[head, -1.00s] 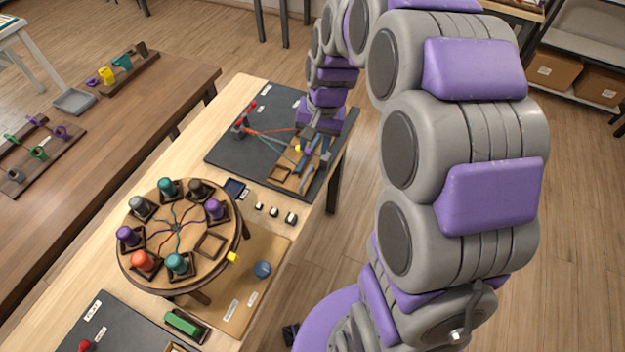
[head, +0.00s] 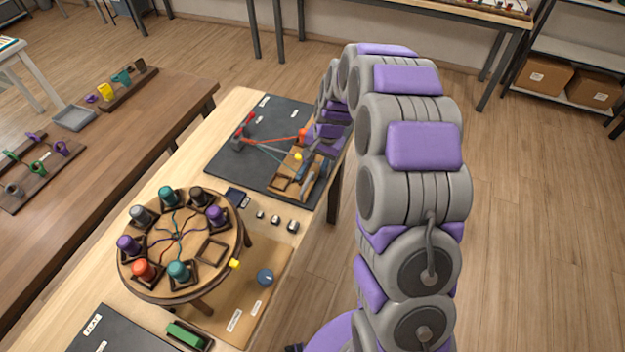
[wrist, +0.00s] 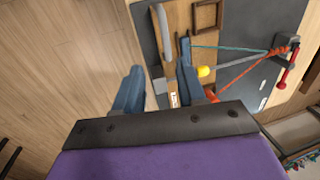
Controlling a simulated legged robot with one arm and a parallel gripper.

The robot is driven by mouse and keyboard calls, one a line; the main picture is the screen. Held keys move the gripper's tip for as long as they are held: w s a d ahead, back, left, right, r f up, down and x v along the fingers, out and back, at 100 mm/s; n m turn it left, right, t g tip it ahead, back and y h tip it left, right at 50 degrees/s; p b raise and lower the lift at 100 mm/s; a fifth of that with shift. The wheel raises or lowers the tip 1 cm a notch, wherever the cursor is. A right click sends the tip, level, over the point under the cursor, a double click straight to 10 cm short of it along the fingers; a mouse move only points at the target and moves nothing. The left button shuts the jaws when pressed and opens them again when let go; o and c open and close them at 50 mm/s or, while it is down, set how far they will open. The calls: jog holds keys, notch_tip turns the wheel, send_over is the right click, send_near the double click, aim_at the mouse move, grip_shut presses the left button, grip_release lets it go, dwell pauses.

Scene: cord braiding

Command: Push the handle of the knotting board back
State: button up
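The knotting board lies at the far end of the bench; its wooden part (head: 283,183) is beside my gripper. My gripper (head: 318,165) is low over the board's right side. In the wrist view my gripper (wrist: 158,70) has its two blue-grey fingers spread apart. A long grey-brown bar (wrist: 163,32), which looks like the handle, shows in the gap between the fingers. I cannot tell whether a finger touches it. A yellow knob (wrist: 205,71) and an orange cord (wrist: 232,89) are beside the right finger. A teal cord (wrist: 230,48) runs toward a red clamp (wrist: 287,78).
The dark mat (head: 225,160) lies under the board. A round braiding disc (head: 160,238) with several coloured bobbins stands nearer on the bench. Small blocks (head: 276,219) lie between them. Open floor (head: 530,220) is to the right of the bench.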

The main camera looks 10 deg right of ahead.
aim_at(307, 182)
jog(key=a+f, duration=0.1)
jog(key=f, duration=0.1)
jog(key=a+f, duration=0.1)
jog(key=f, duration=0.1)
jog(key=a+f+b, duration=0.1)
jog(key=f, duration=0.1)
jog(key=shift+w+a+f, duration=0.35)
jog(key=shift+a, duration=0.05)
jog(key=f, duration=0.1)
jog(key=d, duration=0.1)
jog(key=d+f, duration=0.1)
jog(key=shift+w+f+b, duration=0.25)
jog(key=shift+f+b, duration=0.1)
jog(key=shift+a, duration=1.05)
jog(key=shift+c, duration=1.3)
jog(key=shift+d, duration=0.7)
grip_shut()
jog(key=shift+a, duration=0.2)
